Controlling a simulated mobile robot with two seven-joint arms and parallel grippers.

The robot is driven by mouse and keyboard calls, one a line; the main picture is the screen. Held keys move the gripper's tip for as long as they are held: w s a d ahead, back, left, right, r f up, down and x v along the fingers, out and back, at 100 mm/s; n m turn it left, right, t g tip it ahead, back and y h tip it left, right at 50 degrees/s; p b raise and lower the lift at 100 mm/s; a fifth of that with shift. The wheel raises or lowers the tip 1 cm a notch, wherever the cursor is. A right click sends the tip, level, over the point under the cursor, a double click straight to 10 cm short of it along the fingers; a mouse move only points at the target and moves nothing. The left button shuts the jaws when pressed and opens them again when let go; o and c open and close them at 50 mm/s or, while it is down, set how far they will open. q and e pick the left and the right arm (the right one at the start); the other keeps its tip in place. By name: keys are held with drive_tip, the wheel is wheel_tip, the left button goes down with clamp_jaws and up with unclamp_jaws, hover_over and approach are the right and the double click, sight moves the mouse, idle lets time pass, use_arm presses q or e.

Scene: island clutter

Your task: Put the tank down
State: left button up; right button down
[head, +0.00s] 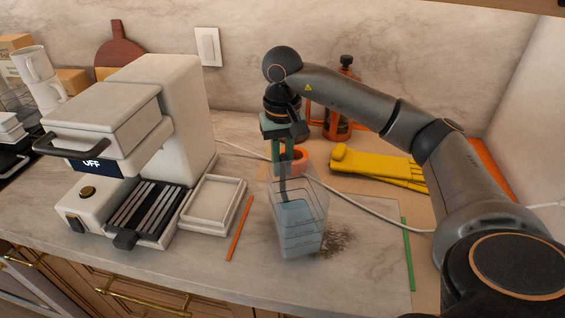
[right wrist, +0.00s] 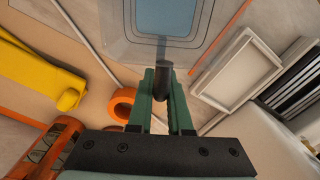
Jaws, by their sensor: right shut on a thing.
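The tank (head: 300,232) is a clear, tapered container with pale blue liquid in it. It is upright in the head view, over the counter between an orange strip and a green strip. I cannot tell whether its base touches the counter. My right gripper (head: 286,163) comes down from above at the tank's back side and is shut on its dark handle. In the right wrist view the green fingers (right wrist: 161,85) close around the dark handle end (right wrist: 163,76), with the tank (right wrist: 165,18) beyond. My left gripper is not in view.
A white coffee machine (head: 185,105) and a shallow white tray (head: 214,203) stand left. The orange strip (head: 239,228), green strip (head: 407,255) and dark specks (head: 338,240) lie nearby. Yellow gloves (head: 375,166), an orange ring (right wrist: 122,103), an orange bottle (head: 340,120) and a white cable (head: 385,222) are behind.

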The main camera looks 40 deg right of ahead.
drive_tip(key=shift+f+b, duration=0.4)
drive_tip(key=shift+f, duration=0.15)
idle(0.9)
drive_tip(key=c, duration=0.8)
unclamp_jaws()
drive_tip(key=shift+o, duration=0.2)
drive_tip(key=shift+r, duration=0.55)
wheel_tip(320, 180, up, 12)
drive_tip(key=p, duration=0.3)
drive_tip(key=shift+f, duration=0.25)
